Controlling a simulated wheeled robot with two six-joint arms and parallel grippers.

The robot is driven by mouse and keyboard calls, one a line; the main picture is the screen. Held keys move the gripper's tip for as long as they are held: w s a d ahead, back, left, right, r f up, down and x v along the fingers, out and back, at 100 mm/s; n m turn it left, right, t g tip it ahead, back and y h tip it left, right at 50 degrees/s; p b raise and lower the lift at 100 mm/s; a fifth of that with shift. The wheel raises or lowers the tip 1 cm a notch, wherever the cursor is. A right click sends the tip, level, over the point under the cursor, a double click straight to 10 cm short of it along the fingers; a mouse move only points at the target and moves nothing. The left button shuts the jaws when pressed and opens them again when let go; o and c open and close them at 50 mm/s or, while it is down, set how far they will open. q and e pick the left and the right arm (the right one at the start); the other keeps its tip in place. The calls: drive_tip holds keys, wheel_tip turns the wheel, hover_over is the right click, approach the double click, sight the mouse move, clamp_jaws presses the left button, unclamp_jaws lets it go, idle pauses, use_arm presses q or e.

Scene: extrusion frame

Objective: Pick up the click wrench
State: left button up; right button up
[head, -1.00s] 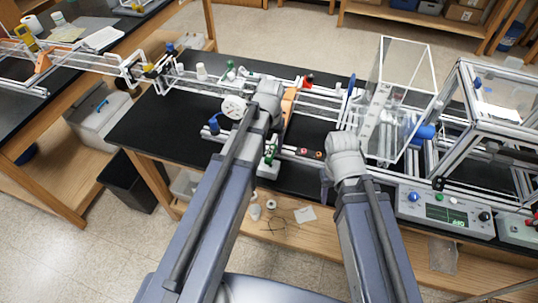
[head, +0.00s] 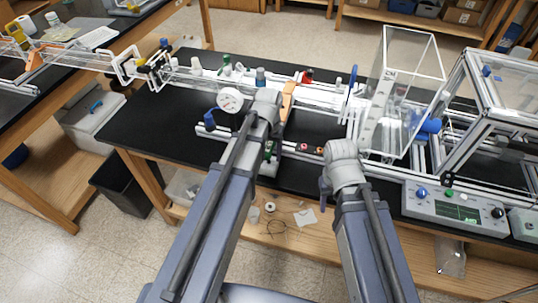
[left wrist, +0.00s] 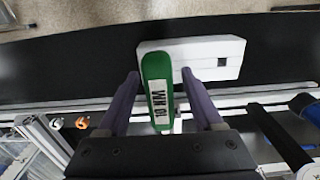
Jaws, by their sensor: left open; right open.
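The click wrench (left wrist: 158,90) has a green handle with a white label that appears to read "10 NM". It stands at a white block (left wrist: 205,57) with a small square hole, on the black bench top. My left gripper (left wrist: 160,74) is open, with one purple finger on each side of the green handle and a gap on both sides. In the head view, my left wrist mostly hides the wrench, and a bit of green (head: 269,151) shows beside the arm. My right gripper (head: 325,184) is partly hidden by its wrist, open, over the bench's front edge.
A pressure gauge (head: 230,100) stands just left of my left wrist. Metal rails (head: 310,98) run behind it. The black bench top (head: 140,120) is clear at the left.

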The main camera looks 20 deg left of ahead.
use_arm(q)
drive_tip(key=shift+c, duration=0.4)
clamp_jaws()
